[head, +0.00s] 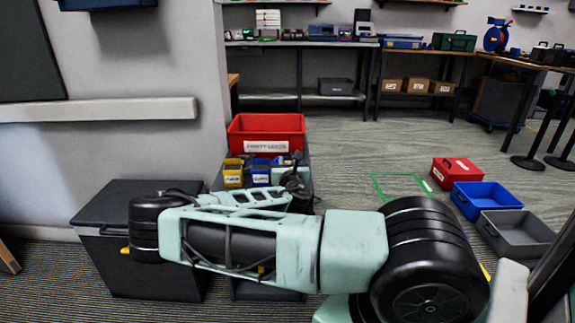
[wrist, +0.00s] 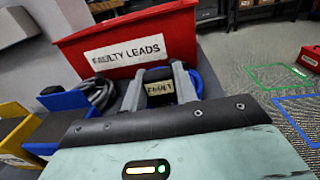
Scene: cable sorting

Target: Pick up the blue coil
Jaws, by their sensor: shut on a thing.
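My gripper (wrist: 158,78) is shut on the blue coil (wrist: 205,82) in the wrist view. The coil's blue loop shows mainly to the right of the right finger, with a little blue between the fingers. A tan tag reading "FAULT…" (wrist: 160,91) hangs between the fingers, below a dark band. In the head view my gripper (head: 297,183) is in front of the red bin, and the coil cannot be made out there. I cannot tell whether the coil is clear of the surface below.
A red bin labelled "FAULTY LEADS" (wrist: 172,48) stands just behind the gripper. A blue bin (wrist: 66,100) with a dark coil (wrist: 98,92) and a yellow bin (wrist: 14,110) are to the left. Red (head: 456,171), blue (head: 485,196) and grey (head: 516,233) crates lie on the floor right.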

